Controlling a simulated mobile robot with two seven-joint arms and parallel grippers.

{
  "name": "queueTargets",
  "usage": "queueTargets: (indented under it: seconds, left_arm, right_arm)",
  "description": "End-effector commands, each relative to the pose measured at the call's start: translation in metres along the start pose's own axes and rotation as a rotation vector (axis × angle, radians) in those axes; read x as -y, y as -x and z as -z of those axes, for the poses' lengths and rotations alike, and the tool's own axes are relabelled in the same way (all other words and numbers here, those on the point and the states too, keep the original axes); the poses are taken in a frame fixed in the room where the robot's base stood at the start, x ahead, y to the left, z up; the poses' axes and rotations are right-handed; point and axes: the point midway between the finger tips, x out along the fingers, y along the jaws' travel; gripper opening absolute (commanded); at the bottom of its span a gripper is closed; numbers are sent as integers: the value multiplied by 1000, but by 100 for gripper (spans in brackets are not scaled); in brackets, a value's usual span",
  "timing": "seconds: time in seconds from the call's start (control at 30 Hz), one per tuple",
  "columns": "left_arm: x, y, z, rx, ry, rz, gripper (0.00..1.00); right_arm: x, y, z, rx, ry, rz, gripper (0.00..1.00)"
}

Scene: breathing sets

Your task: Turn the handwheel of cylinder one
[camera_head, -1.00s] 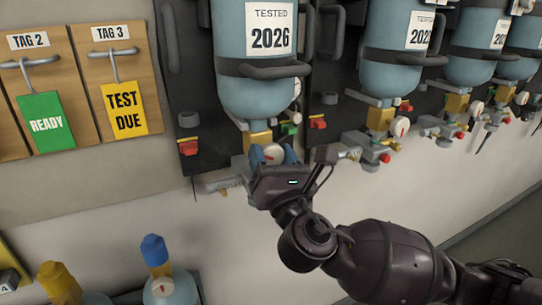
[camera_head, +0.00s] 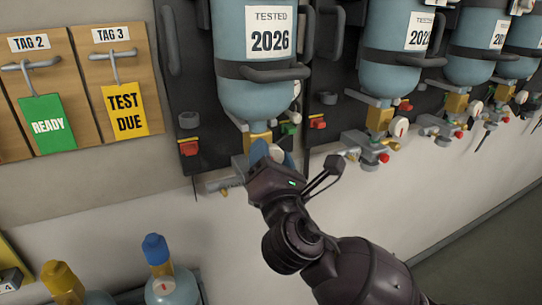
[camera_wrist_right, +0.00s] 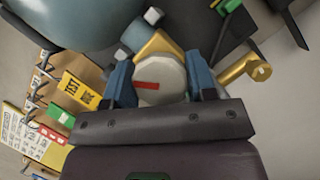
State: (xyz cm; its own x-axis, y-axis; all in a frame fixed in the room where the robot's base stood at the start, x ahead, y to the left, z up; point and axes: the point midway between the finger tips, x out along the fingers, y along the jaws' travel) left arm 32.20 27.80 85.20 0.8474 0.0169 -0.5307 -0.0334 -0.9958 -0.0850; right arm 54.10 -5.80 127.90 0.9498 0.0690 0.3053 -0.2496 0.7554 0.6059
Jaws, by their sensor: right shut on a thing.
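The blue cylinder (camera_head: 255,100) with the "TESTED 2026" label hangs on a dark backplate. Below its brass valve is the handwheel (camera_head: 277,153), a pale round disc mostly hidden by my gripper in the head view. In the right wrist view the handwheel (camera_wrist_right: 158,78) faces me with a red bar lying nearly level. My right gripper (camera_head: 264,150) has its blue fingers on either side of the disc, shut on it. The fingers also show in the wrist view (camera_wrist_right: 160,82). My left gripper is not in view.
More blue cylinders (camera_head: 402,60) with similar valves hang to the right. A red clip (camera_head: 188,147) sits on the backplate. Tag boards, one with a yellow "TEST DUE" tag (camera_head: 125,110), are at left. A blue-capped bottle (camera_head: 160,285) stands below. Open floor lies lower right.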

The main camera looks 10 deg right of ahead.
Motion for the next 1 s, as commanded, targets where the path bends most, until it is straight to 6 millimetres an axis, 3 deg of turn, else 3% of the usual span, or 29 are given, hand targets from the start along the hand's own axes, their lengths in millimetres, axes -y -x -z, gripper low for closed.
queueTargets:
  seconds: [0.2,0.23,0.37,0.73,1.0]
  left_arm:
    - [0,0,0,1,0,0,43]
    - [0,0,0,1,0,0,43]
    - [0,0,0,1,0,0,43]
    - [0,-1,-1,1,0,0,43]
    - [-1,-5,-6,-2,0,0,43]
  right_arm:
    - [0,0,0,0,1,-1,28]
    - [0,0,0,0,1,-1,56]
    - [0,0,0,0,1,-1,76]
    - [0,5,0,0,1,-1,77]
    - [1,46,2,-2,-1,-1,77]
